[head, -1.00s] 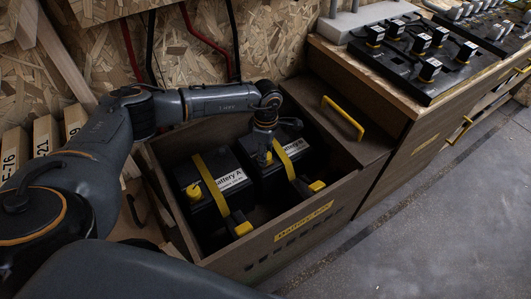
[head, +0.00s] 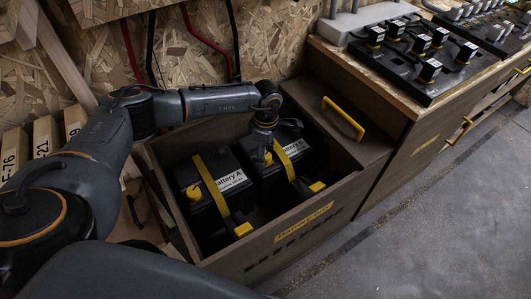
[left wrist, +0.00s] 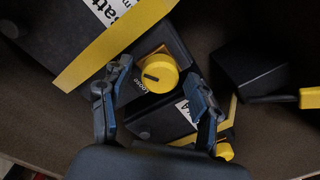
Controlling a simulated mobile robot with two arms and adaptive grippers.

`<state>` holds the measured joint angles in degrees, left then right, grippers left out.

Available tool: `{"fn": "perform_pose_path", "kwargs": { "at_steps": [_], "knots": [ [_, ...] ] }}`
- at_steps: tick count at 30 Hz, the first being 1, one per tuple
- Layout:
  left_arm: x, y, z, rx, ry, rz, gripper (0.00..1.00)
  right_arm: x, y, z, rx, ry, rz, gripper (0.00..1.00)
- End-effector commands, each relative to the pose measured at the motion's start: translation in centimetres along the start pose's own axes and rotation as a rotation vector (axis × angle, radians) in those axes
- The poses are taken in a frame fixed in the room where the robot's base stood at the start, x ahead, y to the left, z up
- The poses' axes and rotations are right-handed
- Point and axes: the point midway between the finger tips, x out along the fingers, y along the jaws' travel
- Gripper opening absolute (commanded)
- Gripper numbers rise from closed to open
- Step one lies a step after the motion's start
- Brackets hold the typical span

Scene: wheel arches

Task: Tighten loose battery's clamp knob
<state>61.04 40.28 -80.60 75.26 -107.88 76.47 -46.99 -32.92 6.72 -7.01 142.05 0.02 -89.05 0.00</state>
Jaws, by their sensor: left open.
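Battery A (head: 229,181) and battery B (head: 286,158) stand side by side in the wooden battery box, each crossed by a yellow strap. Battery A's yellow knob (head: 194,191) is uncovered in the head view. My left gripper (head: 265,155) points down over the back end of battery B, largely hiding its knob there. In the left wrist view a round yellow knob (left wrist: 159,73) with a dark pointer line sits on a black clamp, with "Loose" printed beside it. My open left gripper (left wrist: 158,78) has one finger on each side of this knob; contact cannot be told. My right gripper is not in view.
The battery box wall (head: 305,222) surrounds the batteries closely. A yellow handle (head: 343,117) is on the wooden lid to the right. A bench with a black connector panel (head: 415,55) stands further right. Red and black cables run down the back wall.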

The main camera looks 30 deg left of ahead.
Motion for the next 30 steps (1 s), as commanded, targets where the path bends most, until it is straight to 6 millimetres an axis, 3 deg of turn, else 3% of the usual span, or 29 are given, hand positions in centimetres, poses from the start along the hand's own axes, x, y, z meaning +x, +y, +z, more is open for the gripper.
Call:
{"fn": "perform_pose_path", "kwargs": {
  "at_steps": [5,18,24,30],
  "knots": [
    [-2.0,0.1,0.0,-0.001,-0.002,0.003,0.62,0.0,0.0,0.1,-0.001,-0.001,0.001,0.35],
    [-10.5,0.1,0.0,0.0,-0.001,0.003,0.62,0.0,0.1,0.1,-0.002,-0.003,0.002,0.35],
    [-11.9,0.0,0.0,0.0,0.0,0.001,0.62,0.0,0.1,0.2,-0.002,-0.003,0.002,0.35],
    [-12.0,0.0,0.0,0.0,0.0,0.001,0.62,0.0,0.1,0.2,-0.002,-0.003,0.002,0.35]
  ]
}}
